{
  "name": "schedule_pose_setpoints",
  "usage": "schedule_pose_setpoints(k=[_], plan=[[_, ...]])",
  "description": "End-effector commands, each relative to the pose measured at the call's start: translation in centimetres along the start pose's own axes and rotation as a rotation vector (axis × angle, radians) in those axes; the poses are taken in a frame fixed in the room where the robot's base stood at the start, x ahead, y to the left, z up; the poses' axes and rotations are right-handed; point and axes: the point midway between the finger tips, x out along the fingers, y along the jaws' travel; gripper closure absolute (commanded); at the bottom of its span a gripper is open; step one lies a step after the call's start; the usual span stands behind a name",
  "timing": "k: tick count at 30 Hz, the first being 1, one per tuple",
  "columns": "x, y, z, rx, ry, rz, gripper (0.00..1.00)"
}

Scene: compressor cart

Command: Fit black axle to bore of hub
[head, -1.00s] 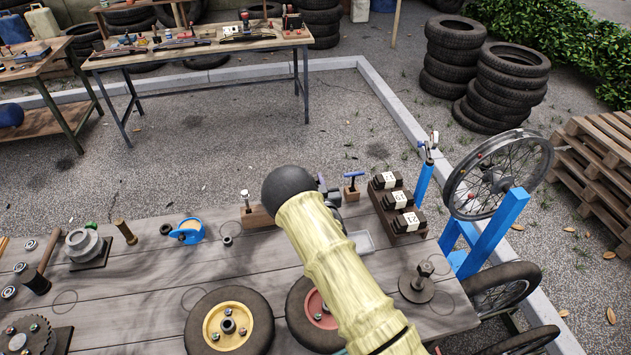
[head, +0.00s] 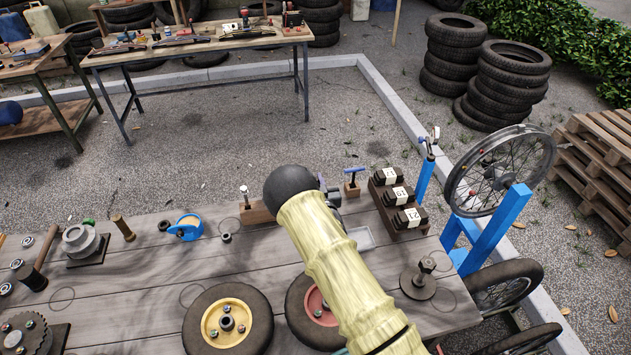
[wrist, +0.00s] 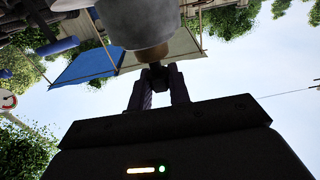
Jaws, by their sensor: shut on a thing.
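My gripper (wrist: 158,84) is at the middle of the wrist view, its two dark fingers shut on a small dark piece (wrist: 154,74). Only its end shows between the fingertips, so I cannot tell its full shape; it may be the black axle. Just beyond it is a brown collar (wrist: 151,54) under a large grey rounded body (wrist: 150,18), perhaps the hub. I cannot tell whether the dark piece touches the collar or is inside it. In the head view my arm hides the gripper and its load.
The grey plank bench (head: 130,300) carries a yellow-centred wheel (head: 240,310), a red-centred wheel (head: 300,308) partly behind my arm, a dark bolt on a round base (head: 419,281), and a block tray (head: 388,208). A blue stand with a spoked wheel (head: 497,172) is at right.

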Motion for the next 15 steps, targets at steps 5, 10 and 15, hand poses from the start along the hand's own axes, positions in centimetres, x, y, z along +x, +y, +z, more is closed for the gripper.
schedule_pose_setpoints(k=[5, 10, 15], plan=[[0.02, 0.00, 0.42, 0.000, 0.001, 0.000, 1.00], [0.02, 0.00, 0.76, 0.000, 0.001, 0.000, 1.00], [0.02, -0.01, 1.10, 0.000, 0.001, 0.000, 1.00]])
